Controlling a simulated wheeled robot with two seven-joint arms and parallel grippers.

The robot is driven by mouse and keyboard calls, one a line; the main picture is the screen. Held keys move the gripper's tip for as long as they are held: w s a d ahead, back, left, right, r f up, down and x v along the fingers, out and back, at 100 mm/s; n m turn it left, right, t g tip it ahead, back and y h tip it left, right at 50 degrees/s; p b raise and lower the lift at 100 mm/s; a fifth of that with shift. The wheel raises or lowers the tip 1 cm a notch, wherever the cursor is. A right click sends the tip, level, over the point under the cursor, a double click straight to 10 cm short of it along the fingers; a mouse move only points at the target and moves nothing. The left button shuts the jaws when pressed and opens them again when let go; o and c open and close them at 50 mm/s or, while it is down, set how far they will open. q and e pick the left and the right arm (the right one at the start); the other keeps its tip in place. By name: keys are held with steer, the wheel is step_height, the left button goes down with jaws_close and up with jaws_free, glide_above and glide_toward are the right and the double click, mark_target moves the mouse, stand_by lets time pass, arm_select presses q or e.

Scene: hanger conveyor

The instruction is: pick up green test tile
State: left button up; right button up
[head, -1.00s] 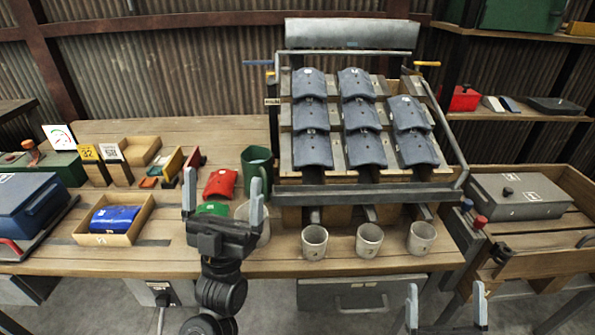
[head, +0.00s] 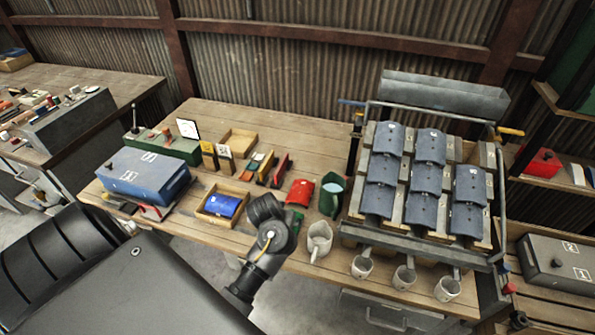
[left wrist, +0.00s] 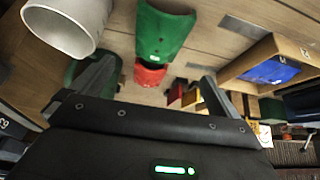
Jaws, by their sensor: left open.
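The green test tile (left wrist: 163,32), a curved plate with a small white mark, lies on the wooden bench in the left wrist view. In the head view only a bit of the green tile (head: 296,218) shows, beside my left arm. My left gripper (left wrist: 156,88) is open and empty, its two fingers spread wide. The green tile is apart from the fingers, in the upper middle of the wrist picture. A red tile (left wrist: 150,75) lies close to the green one, between the fingers in that picture. My left fingers are hidden in the head view. My right gripper is out of view.
A wooden tray (head: 207,215) with a blue tile lies left. A rack (head: 352,230) of grey tiles fills the right, with several cups below it.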

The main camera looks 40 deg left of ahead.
arm_select(q)
steer(key=shift+s+d+f, duration=0.1)
steer(key=shift+d+f, duration=0.15)
steer(key=b+x, duration=0.4)
steer(key=shift+f, duration=0.4)
steer(key=shift+w+a+f+b, duration=0.15)
steer(key=shift+w+f+b, duration=0.1)
steer(key=shift+w+b, duration=0.1)
steer(key=b+x, duration=0.3)
steer(key=x, duration=0.1)
steer(key=shift+s+f, duration=0.2)
steer(key=shift+s, duration=0.05)
steer(key=shift+w+f+b, duration=0.35)
steer(key=shift+f, duration=0.05)
steer(key=shift+s+a, duration=0.1)
steer(key=shift+c, duration=0.4)
steer(key=c, duration=1)
